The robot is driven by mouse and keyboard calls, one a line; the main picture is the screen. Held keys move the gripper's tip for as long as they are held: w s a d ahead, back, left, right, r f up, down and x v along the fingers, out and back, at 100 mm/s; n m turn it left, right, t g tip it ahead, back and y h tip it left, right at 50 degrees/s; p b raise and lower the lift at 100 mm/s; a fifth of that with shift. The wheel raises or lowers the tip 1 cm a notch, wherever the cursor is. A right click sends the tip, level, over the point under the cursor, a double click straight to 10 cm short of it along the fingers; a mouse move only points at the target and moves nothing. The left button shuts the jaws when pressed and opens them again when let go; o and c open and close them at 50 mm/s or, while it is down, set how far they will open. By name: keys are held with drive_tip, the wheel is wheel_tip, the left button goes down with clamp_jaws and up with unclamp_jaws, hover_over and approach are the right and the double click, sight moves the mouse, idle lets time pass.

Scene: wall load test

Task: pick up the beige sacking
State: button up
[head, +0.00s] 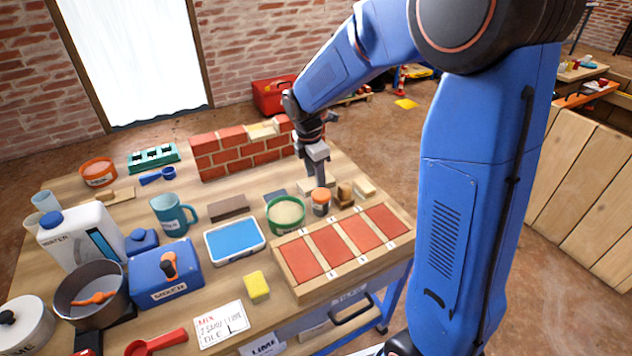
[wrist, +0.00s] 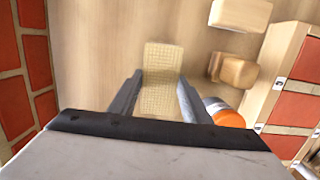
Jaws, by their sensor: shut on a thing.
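The beige sacking (wrist: 162,58) is a small woven rectangle lying between the fingers of my gripper (wrist: 160,90) in the wrist view. Its near part sits between the two dark fingers, and its far part sticks out past the fingertips. My gripper is shut on it. In the head view, my gripper (head: 319,182) points down at the tabletop, behind a jar with an orange lid. The sacking shows there as a pale patch (head: 304,185) beside the fingers, partly hidden by them. I cannot tell whether it is clear of the table.
The orange-lidded jar (wrist: 224,112) stands close to my right finger. Wooden blocks (wrist: 238,70) lie farther right, near a tray of red tiles (head: 296,292). A low brick wall (head: 235,152) stands behind and left. A green-rimmed tub (head: 286,213) is near the jar.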

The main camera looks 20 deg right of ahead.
wheel_tip(320, 180, up, 10)
idle(0.5)
